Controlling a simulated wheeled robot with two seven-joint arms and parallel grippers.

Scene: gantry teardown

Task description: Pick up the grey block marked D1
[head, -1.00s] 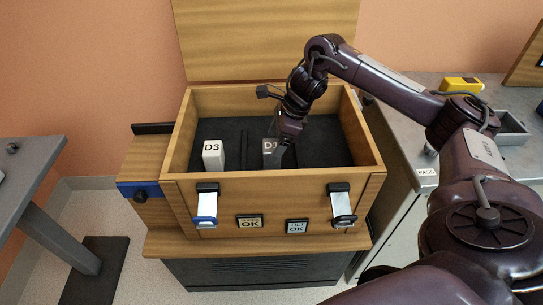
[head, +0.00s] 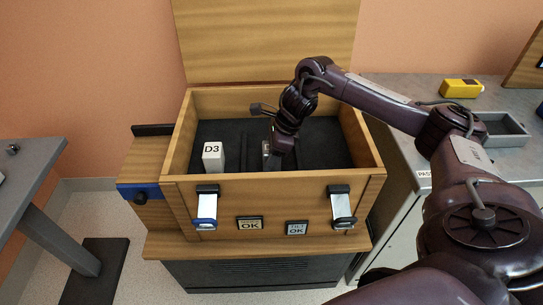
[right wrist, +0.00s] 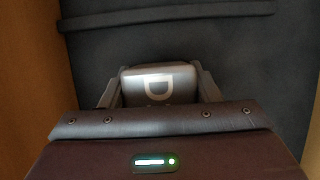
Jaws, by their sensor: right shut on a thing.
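The grey block D1 (head: 266,147) stands inside the open wooden box (head: 275,185), mostly hidden by my right gripper in the head view. I cannot tell whether the block touches the box floor. My left gripper is not in view.
A white block marked D3 (head: 213,156) stands in the box left of the gripper, beyond a dark divider. The box walls surround the arm's end. A grey bench (head: 408,140) at right holds a yellow device (head: 461,88) and a grey tray (head: 503,130).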

